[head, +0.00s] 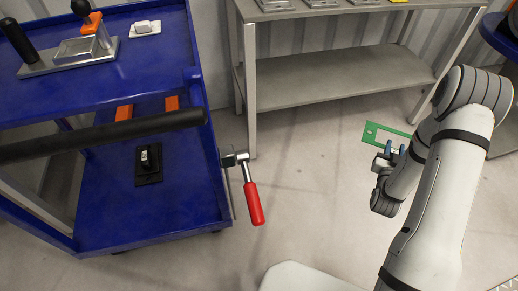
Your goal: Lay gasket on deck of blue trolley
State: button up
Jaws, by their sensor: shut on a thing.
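The gasket (372,133) is a flat green frame with a hole near its left end. It is in the air at the right of the head view, above the floor. My gripper (391,151) is shut on the gasket; my arm hides its right end. The blue trolley (200,112) stands at the left, well apart from the gasket. Its upper deck (110,75) and its lower deck (110,215) are both in view.
A metal plate with an orange-handled tool (92,30) and a small pale block (145,28) sit on the upper deck. A black pad (149,172) lies on the lower deck. A red-handled clamp (253,200) juts from the trolley's right side. A grey bench (330,80) stands behind.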

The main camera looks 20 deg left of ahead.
aim_at(150, 206)
jog(key=u, duration=1.55)
jog(key=i, duration=0.1)
jog(key=z, duration=2.7)
jog(key=k, duration=2.65)
jog(key=u, duration=0.7)
jog(key=i, duration=0.5)
jog(key=u, duration=0.1)
